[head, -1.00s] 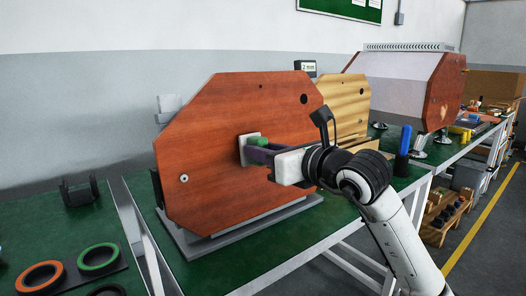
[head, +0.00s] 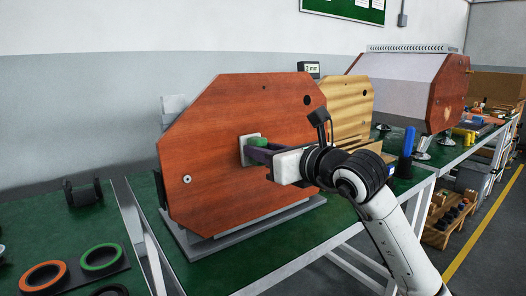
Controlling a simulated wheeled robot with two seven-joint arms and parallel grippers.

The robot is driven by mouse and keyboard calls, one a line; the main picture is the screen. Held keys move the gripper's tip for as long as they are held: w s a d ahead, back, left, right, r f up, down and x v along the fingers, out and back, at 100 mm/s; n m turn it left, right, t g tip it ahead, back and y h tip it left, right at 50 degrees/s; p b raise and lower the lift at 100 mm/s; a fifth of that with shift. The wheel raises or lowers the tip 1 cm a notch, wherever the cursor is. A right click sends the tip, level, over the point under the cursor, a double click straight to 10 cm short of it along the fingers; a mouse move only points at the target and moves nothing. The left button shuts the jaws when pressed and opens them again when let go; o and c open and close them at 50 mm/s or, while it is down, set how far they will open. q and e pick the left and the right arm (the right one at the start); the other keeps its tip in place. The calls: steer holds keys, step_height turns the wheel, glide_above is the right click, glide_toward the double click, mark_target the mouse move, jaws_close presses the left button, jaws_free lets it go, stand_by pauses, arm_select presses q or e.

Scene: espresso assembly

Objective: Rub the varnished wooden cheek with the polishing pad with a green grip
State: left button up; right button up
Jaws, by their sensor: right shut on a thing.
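The varnished wooden cheek (head: 225,120) is a large reddish-brown panel with cut corners, standing upright in a grey stand on the green bench. The polishing pad (head: 244,155) is a pale square plate with a green grip (head: 257,142). It lies against the cheek's face, right of the middle. My right gripper (head: 256,151) is shut on the pad's green grip, and its fingers hide part of the pad. The arm comes in from the lower right. My left gripper is not in view.
A paler wooden panel (head: 350,105) stands behind the cheek, near a blue-handled tool (head: 407,143). A white machine with wooden sides (head: 405,85) is further back. Orange (head: 43,277) and green rings (head: 101,257) lie on a dark tray at lower left. A black holder (head: 83,192) stands behind them.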

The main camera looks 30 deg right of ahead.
stand_by(0.4)
steer(key=shift+w+d+b, duration=0.1)
steer(key=shift+d+b, duration=0.3)
steer(key=shift+d, duration=0.15)
steer(key=shift+a, duration=0.55)
steer(key=d+b, duration=0.1)
steer(key=d, duration=0.2)
steer(key=shift+a, duration=0.15)
